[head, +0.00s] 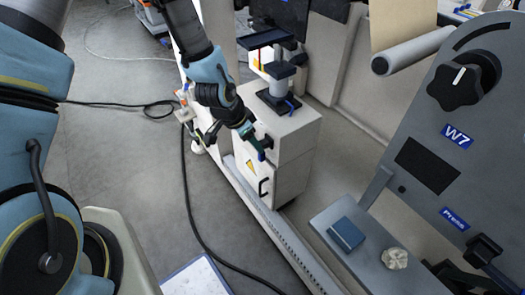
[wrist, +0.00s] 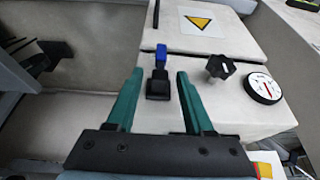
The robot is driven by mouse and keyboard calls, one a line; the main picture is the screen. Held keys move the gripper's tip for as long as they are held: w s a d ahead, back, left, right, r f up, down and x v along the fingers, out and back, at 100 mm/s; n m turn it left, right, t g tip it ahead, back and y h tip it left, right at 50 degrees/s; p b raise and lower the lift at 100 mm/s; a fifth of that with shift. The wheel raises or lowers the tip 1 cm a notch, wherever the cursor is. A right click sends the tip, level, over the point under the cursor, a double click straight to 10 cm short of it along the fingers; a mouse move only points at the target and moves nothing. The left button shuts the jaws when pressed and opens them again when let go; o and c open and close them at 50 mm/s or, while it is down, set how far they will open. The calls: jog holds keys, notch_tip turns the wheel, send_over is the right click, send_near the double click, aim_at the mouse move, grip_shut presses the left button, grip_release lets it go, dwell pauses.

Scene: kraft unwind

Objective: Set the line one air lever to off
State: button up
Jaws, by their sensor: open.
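A small lever with a blue tip (wrist: 161,52) and a black base stands out from a pale cabinet face in the wrist view. It lies between the two green fingers of my gripper (wrist: 160,73), with a gap on both sides. The gripper is open and holds nothing. In the head view my gripper (head: 254,144) is at the upper front of the white cabinet (head: 287,178), where the arm hides part of the face. No label naming the lever is readable, and I cannot tell its setting.
Right of the lever in the wrist view are a black knob (wrist: 220,67) and a round gauge (wrist: 263,88). A yellow warning triangle (wrist: 199,22) marks the cabinet. In the head view, a grey W7 panel (head: 450,105) stands at right, and a dark cable (head: 195,215) crosses the floor.

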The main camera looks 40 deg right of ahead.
jog(key=x, duration=0.7)
jog(key=shift+a, duration=0.1)
grip_shut()
jog(key=shift+w, duration=0.1)
dwell(1.2)
